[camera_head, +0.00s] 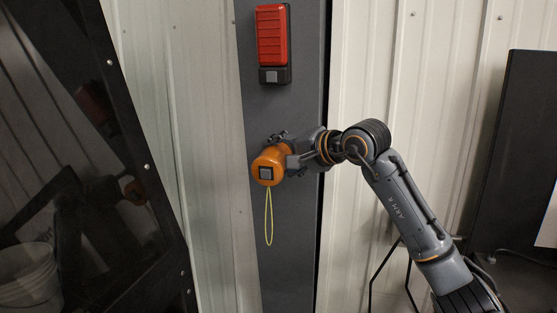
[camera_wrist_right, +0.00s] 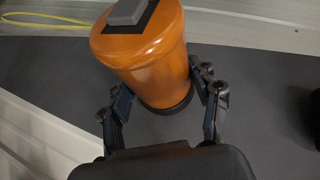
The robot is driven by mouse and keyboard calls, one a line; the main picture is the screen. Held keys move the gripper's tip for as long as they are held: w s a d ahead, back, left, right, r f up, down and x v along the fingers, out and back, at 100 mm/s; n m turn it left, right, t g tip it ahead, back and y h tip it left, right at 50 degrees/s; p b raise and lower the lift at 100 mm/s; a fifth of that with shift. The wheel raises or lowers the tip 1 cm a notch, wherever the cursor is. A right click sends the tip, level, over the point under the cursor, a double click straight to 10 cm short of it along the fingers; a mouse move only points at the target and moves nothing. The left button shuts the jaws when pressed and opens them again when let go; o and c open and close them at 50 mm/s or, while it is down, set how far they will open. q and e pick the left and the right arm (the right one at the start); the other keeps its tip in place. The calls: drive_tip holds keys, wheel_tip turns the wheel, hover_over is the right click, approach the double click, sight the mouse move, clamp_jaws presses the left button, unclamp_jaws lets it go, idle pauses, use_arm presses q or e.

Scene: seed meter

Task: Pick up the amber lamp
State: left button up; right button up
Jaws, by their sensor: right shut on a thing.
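The amber lamp (camera_head: 265,163) is an orange cylinder with a grey square button on its end and a thin yellow cord loop (camera_head: 268,218) hanging below it. It is in front of a dark grey upright panel (camera_head: 285,240). My right gripper (camera_head: 278,158) comes from the right and is shut on the lamp. In the right wrist view the lamp (camera_wrist_right: 150,60) sits between the two fingers (camera_wrist_right: 165,100), one on each side of its body. I cannot tell whether the lamp still touches the panel. My left gripper is not in view.
A red and black box-shaped device (camera_head: 272,40) is on the panel above the lamp. White corrugated wall (camera_head: 190,120) lies on both sides of the panel. A dark framed glossy pane (camera_head: 70,150) is at left, and a black panel (camera_head: 515,150) stands at right.

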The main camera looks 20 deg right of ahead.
drive_tip(key=shift+s+d+r, duration=0.2)
drive_tip(key=shift+s+r, duration=0.1)
drive_tip(key=shift+r, duration=0.05)
drive_tip(key=s+d+r+b, duration=0.1)
drive_tip(key=s+r+b, duration=0.2)
drive_tip(key=s, duration=0.5)
drive_tip(key=s+d+r+b, duration=0.1)
drive_tip(key=s+r+b, duration=0.2)
drive_tip(key=s, duration=0.5)
drive_tip(key=shift+d, duration=0.3)
drive_tip(key=shift+w, duration=0.1)
